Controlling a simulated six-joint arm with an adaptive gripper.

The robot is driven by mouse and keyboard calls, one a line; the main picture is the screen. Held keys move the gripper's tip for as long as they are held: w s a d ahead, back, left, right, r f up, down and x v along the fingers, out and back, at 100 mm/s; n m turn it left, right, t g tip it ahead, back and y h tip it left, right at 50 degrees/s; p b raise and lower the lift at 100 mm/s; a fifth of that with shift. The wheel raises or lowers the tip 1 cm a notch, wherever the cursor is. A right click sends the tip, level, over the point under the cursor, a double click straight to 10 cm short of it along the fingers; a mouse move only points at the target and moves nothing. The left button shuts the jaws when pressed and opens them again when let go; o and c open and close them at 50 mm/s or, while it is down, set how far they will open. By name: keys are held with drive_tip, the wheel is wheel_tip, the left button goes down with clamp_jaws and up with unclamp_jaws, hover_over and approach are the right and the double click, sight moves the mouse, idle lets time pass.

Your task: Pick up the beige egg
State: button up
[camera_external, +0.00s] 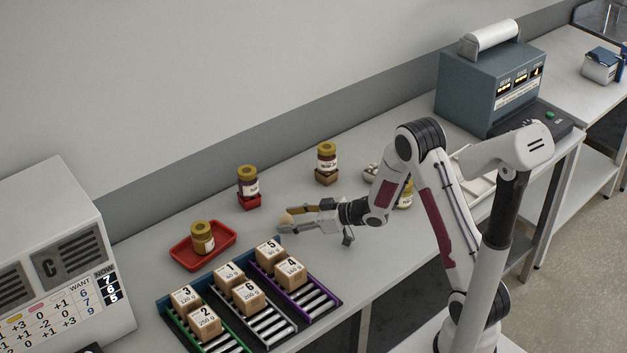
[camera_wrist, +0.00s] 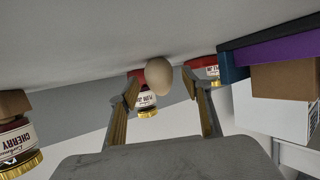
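The beige egg (camera_wrist: 158,76) shows in the centre of the wrist view, between and slightly beyond the two fingertips, with a gap on each side. In the external view the egg (camera_external: 286,218) is a small beige patch at the fingertips, partly hidden by them. My gripper (camera_external: 290,221) reaches left, low over the table. In the wrist view my gripper (camera_wrist: 162,90) has its fingers apart, so it is open. I cannot tell whether the egg touches the table.
A jar (camera_external: 202,238) stands in a red tray (camera_external: 178,262). Other jars stand on a red block (camera_external: 249,203) and a wooden block (camera_external: 326,178). Numbered boxes (camera_external: 249,297) sit on roller racks (camera_external: 322,303) in front.

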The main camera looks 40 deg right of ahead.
sight(291, 218)
drive_tip(key=c, duration=0.8)
drive_tip(key=shift+r, duration=0.15)
drive_tip(key=shift+r, duration=4.9)
